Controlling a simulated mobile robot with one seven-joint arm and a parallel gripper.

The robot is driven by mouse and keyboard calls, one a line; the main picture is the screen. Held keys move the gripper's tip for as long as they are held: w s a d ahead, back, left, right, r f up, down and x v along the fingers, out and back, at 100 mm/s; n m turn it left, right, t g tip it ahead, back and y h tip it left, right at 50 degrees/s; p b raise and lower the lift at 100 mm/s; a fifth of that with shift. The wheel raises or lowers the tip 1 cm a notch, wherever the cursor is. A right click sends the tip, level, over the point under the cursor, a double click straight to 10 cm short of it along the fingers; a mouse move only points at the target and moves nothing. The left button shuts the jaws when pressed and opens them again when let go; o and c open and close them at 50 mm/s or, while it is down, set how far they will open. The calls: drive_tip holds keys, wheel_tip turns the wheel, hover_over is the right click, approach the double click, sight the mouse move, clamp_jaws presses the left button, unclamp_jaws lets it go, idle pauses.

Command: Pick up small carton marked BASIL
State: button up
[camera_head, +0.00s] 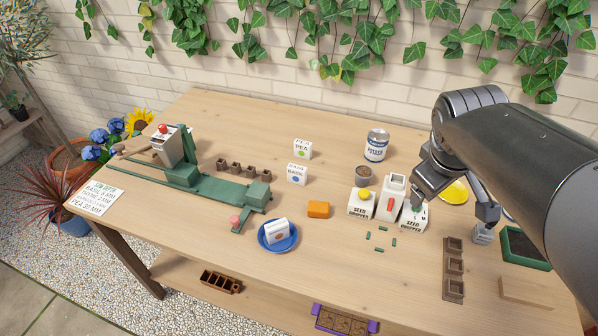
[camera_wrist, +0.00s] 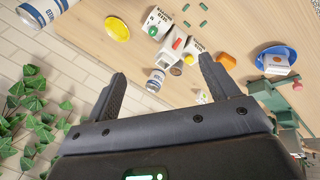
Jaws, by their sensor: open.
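The small white carton marked BASIL (camera_head: 297,174) stands upright on the table in the head view, just in front of a similar carton marked PEA (camera_head: 302,149). A third white carton (camera_head: 277,231) sits on a blue saucer (camera_head: 264,243); its marking is too small to read. My gripper (camera_wrist: 162,68) is open and empty in the wrist view, above the table and apart from the BASIL carton. A small white carton (camera_wrist: 201,97) shows partly beside the right finger there; I cannot tell which one it is.
Seed dropper boxes (camera_head: 361,204) and a blue-labelled tin (camera_head: 376,146) stand right of the cartons. An orange block (camera_head: 318,209) lies in front of BASIL. A green balance-like device (camera_head: 215,187) and brown pots (camera_head: 245,167) stand to its left. The back wall carries ivy.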

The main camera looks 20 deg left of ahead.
drive_tip(key=w+a+f+n, duration=0.2)
drive_tip(key=w+a+n, duration=0.5)
drive_tip(key=w, duration=0.1)
drive_tip(key=n+y, duration=0.1)
drive_tip(key=n, duration=1.8)
approach(297, 167)
drive_tip(key=f, duration=0.1)
drive_tip(key=x, duration=1.1)
drive_tip(key=shift+c, duration=0.2)
drive_tip(key=c, duration=1)
drive_tip(key=shift+r, duration=0.1)
